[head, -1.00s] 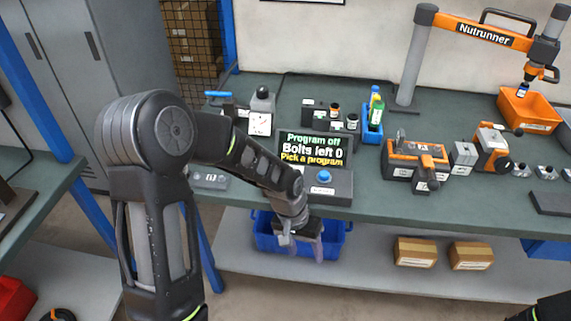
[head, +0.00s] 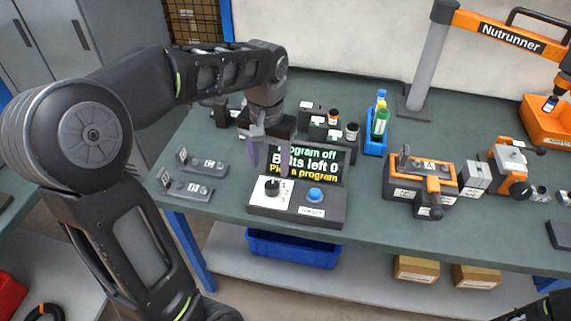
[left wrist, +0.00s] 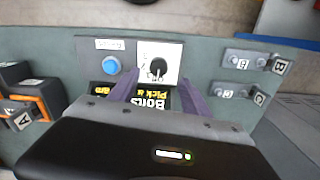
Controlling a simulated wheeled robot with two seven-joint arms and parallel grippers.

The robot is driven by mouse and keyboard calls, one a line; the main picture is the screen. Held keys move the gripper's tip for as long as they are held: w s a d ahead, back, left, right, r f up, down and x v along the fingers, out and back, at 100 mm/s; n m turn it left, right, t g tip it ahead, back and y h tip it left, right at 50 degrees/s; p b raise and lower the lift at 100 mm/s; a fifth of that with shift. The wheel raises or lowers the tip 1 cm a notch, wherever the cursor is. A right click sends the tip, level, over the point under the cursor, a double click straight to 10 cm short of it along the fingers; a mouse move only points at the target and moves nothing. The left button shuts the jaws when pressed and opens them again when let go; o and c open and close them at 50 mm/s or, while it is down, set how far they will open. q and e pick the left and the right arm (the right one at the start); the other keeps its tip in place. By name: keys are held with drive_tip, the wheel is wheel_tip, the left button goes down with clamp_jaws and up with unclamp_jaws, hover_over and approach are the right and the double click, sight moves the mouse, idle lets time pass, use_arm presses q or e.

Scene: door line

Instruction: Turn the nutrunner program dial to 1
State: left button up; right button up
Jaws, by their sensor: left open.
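The nutrunner program dial (head: 271,187) is a black knob on a white plate at the left of the control box (head: 322,221). In the left wrist view the dial (left wrist: 158,68) lies just beyond my fingertips. A blue button (head: 315,194) sits to its right. The screen (head: 326,166) reads "Program off", "Bolts left 0", "Pick a program", partly covered by my gripper. My left gripper (head: 269,174) is open and empty, pointing down above and behind the dial. Its purple fingers (left wrist: 160,92) are apart and I see no contact with the dial.
Fixtures marked with letters (head: 196,164) lie left of the box. A blue holder with bottles (head: 374,138) stands behind it to the right. An orange clamp fixture (head: 420,178) stands farther right. A blue bin (head: 292,249) is on the shelf below.

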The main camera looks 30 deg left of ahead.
sight(272, 184)
use_arm(q)
drive_tip(key=shift+w, duration=0.5)
drive_tip(key=shift+s, duration=0.25)
drive_tip(key=shift+f, duration=3.9)
drive_tip(key=shift+c, duration=0.2)
drive_tip(key=shift+w, duration=0.1)
clamp_jaws()
